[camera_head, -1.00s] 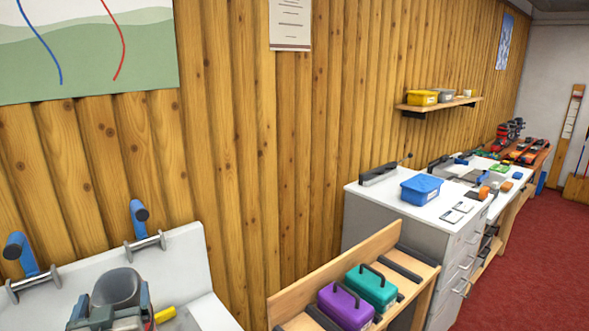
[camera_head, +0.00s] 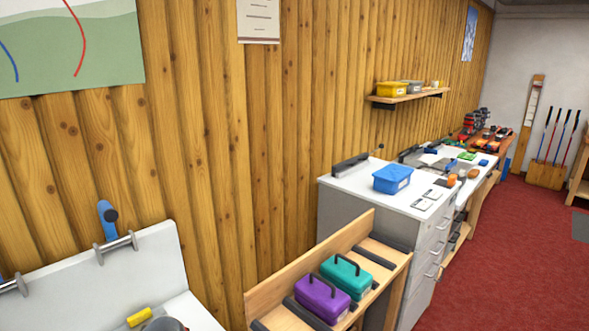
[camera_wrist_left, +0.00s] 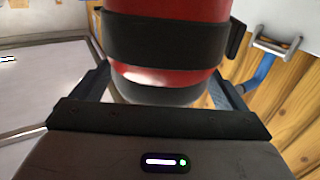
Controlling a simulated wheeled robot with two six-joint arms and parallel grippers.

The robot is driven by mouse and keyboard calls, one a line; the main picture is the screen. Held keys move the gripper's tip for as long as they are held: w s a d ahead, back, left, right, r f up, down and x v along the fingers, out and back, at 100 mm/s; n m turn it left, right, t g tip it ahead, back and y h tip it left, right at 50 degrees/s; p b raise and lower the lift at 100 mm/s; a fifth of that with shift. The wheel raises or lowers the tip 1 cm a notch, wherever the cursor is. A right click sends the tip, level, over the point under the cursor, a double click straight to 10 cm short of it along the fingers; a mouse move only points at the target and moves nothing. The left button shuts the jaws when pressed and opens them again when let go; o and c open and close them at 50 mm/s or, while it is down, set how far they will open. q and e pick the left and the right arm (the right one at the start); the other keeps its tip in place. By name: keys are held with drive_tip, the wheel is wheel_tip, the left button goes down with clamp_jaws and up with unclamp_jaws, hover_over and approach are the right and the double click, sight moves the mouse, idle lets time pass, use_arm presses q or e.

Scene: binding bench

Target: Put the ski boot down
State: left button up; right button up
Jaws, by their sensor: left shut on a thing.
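The ski boot (camera_wrist_left: 170,40), red with a black strap band, fills the top middle of the left wrist view. My left gripper (camera_wrist_left: 163,90) is shut on it, with one dark finger on each side. Only part of the boot shows; its sole and toe cannot be made out. In the head view a small dark grey rounded piece (camera_head: 165,325) shows at the bottom edge; I cannot tell what it is. My right gripper is in neither view.
A white-topped bench (camera_head: 175,285) with a clamp (camera_head: 116,246) is at lower left. A wooden rack (camera_head: 262,300) holds a purple case (camera_head: 322,300) and a teal case (camera_head: 347,277). A grey cabinet (camera_head: 365,215) carries a blue bin (camera_head: 392,179). Red floor (camera_head: 510,260) is open at right.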

use_arm(q)
drive_tip(key=shift+s+d+f+m+h, duration=0.1)
drive_tip(key=shift+s+d+m+h, duration=0.15)
drive_tip(key=shift+d+h, duration=0.25)
drive_tip(key=shift+s+d+m+h, duration=0.15)
drive_tip(key=shift+d+m+h, duration=0.1)
drive_tip(key=shift+d+h, duration=0.2)
drive_tip(key=shift+s+d+m+g+h, duration=0.35)
drive_tip(key=shift+d+m+g, duration=0.05)
drive_tip(key=shift+d, duration=0.25)
drive_tip(key=shift+s+d, duration=0.1)
drive_tip(key=shift+d, duration=0.15)
drive_tip(key=d+n+t+y, duration=0.1)
drive_tip(key=d+n+y, duration=0.2)
drive_tip(key=d+y, duration=0.2)
drive_tip(key=shift+s+d+f+n+y, duration=0.15)
drive_tip(key=shift+d+f+n+y, duration=0.2)
drive_tip(key=shift+d, duration=1.45)
drive_tip(key=shift+r, duration=0.1)
